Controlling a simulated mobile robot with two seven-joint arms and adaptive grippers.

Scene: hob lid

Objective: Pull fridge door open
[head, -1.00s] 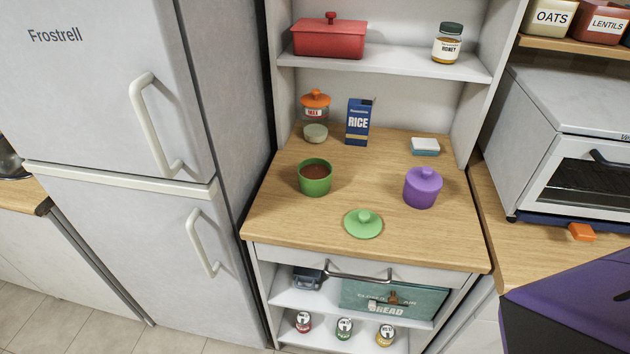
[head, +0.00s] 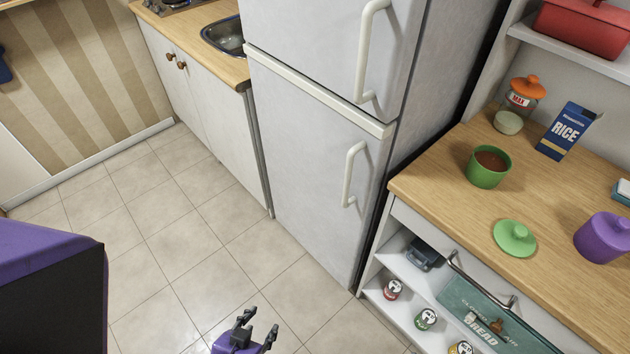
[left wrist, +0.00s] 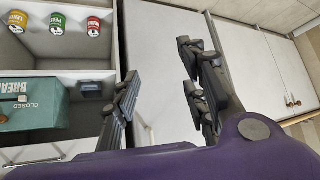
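The fridge is tall and light grey, with an upper door (head: 325,35) and a lower door (head: 315,180), both closed. The upper door has a long pale handle (head: 365,55) and the lower door a shorter pale handle (head: 348,175), both on the right side. My left gripper (head: 259,324) is low in front of the fridge, over the floor, apart from both handles. In the left wrist view its fingers (left wrist: 158,65) are spread and empty, with the pale fridge front (left wrist: 158,90) between them. My right gripper is out of view.
A wooden-topped unit (head: 440,180) stands right of the fridge, with a green pot (head: 488,168), rice box (head: 568,132) and bread box (head: 480,318). A counter with a sink (head: 222,38) is on the left. The tiled floor (head: 190,235) ahead is clear.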

